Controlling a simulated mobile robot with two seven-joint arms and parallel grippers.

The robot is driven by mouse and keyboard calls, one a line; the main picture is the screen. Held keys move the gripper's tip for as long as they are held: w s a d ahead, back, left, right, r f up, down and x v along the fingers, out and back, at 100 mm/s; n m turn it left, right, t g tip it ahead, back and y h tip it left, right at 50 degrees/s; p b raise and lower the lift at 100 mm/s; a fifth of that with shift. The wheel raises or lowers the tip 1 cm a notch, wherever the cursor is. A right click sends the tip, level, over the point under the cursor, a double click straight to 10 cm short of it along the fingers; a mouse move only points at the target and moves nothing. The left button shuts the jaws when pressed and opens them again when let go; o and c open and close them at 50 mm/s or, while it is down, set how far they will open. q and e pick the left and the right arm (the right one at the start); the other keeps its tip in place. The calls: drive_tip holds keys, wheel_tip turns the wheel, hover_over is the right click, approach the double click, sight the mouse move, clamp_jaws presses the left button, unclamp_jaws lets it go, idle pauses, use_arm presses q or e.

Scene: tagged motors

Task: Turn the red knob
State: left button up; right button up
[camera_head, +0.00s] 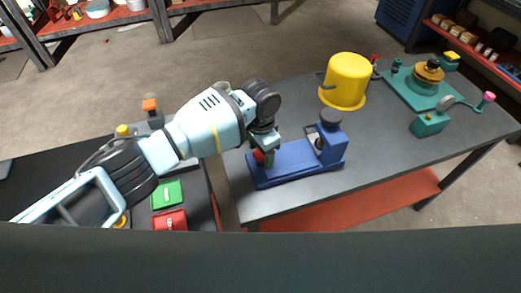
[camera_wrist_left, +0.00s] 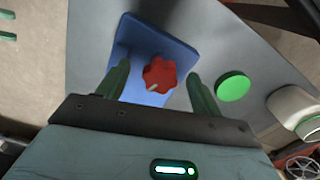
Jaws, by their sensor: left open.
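The red knob (camera_wrist_left: 159,74) sits on a blue base (camera_wrist_left: 137,34) and shows between the fingers in the left wrist view. In the head view the knob (camera_head: 258,156) is a small red patch at the left end of the blue device (camera_head: 300,168), mostly hidden by my gripper. My left gripper (camera_head: 266,143) is open over the knob, one green finger (camera_wrist_left: 116,80) on each side. Both fingers look apart from the knob; how far they reach down beside it is hard to tell. My right gripper is not in view.
A yellow bucket (camera_head: 346,80) stands behind the blue device on the grey table (camera_head: 285,102). A teal device (camera_head: 420,88) stands at the right. Green (camera_head: 167,194) and red (camera_head: 170,220) boxes lie on the dark bench at the left. A gap separates bench and table.

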use_arm(q)
drive_tip(key=m, duration=0.3)
drive_tip(key=shift+f+b, duration=0.15)
drive_tip(key=shift+b, duration=0.2)
drive_tip(key=m, duration=0.5)
drive_tip(key=shift+b, duration=0.35)
drive_tip(key=m+b, duration=0.1)
drive_tip(key=m, duration=0.3)
drive_tip(key=shift+m, duration=1.5)
drive_tip(key=c, duration=1)
drive_tip(key=shift+o, duration=0.2)
drive_tip(key=n, duration=0.1)
drive_tip(key=n+p, duration=0.1)
drive_tip(key=n, duration=0.1)
drive_tip(key=shift+r, duration=0.35)
drive_tip(key=o, duration=1)
drive_tip(key=shift+f, duration=0.25)
drive_tip(key=shift+c, duration=0.2)
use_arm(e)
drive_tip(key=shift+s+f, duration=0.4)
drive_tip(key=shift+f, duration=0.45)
